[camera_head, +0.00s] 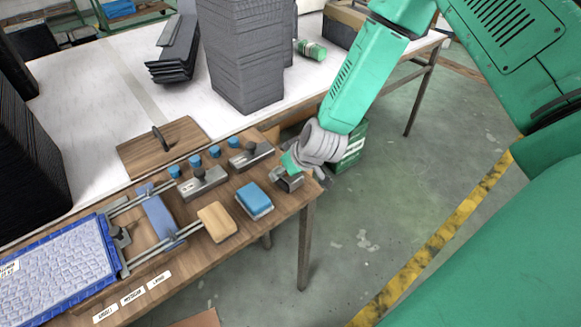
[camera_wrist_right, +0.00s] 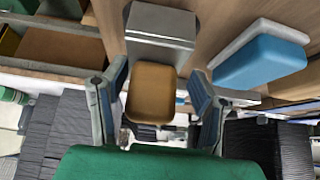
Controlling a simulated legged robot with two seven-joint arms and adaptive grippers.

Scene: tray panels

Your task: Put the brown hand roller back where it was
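A brown rounded block (camera_wrist_right: 152,92), which looks like the handle of the hand roller, sits between the fingers of my right gripper (camera_wrist_right: 165,105) in the right wrist view. A grey block (camera_wrist_right: 160,22) adjoins it; I cannot tell whether they are one piece. The fingers are apart, with a gap on the block's right side. In the head view, my right gripper (camera_head: 292,168) is low at the right end of the wooden bench, beside the grey block (camera_head: 289,183). The brown part is hidden there. My left gripper is out of view.
A blue block with a pale base (camera_head: 254,199) and a tan block (camera_head: 217,222) lie on the bench (camera_head: 200,252). Metal tools (camera_head: 202,183) and blue pegs (camera_head: 195,160) stand behind. A blue-framed panel (camera_head: 55,275) is at left. Dark stacks stand farther back.

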